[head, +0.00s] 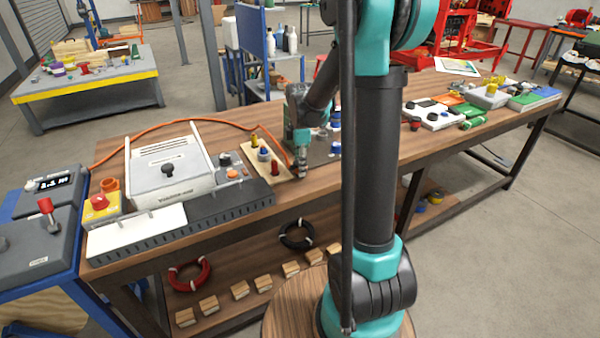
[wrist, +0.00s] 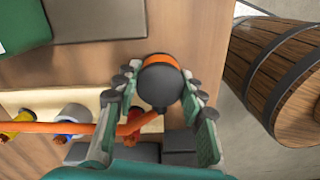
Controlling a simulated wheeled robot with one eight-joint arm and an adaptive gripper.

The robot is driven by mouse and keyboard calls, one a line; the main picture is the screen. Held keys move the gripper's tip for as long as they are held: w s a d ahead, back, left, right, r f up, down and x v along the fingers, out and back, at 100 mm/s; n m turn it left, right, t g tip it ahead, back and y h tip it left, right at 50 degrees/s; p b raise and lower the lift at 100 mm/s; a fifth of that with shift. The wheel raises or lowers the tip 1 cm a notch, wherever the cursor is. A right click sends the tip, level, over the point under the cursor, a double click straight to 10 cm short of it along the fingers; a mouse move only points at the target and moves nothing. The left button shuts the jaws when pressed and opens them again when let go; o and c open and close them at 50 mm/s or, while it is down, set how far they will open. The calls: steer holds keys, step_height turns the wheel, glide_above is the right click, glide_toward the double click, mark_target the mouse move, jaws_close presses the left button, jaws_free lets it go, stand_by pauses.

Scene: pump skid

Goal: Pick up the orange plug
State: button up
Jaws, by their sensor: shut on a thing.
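The orange plug (wrist: 157,61) shows in the wrist view as a dark round body with an orange band. It sits between the fingers of my gripper (wrist: 160,92), which are closed on its two sides. An orange cable (wrist: 130,128) leads away from the plug to the left. In the head view my gripper (head: 300,168) is over the front part of the workbench, just right of a cream socket board (head: 256,158). The plug is too small there to make out clearly. I cannot tell whether it touches the bench.
The board holds yellow, blue and red fittings, partly crossed by the cable in the wrist view. A white device (head: 172,165) stands left on the workbench (head: 330,195). Boards with several fittings lie at the right (head: 445,113). The cable (head: 190,122) runs behind the white device.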

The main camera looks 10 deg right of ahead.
steer(key=shift+r, duration=0.1)
step_height(320, 180, up, 20)
stand_by(0.6)
steer(key=shift+w, duration=0.1)
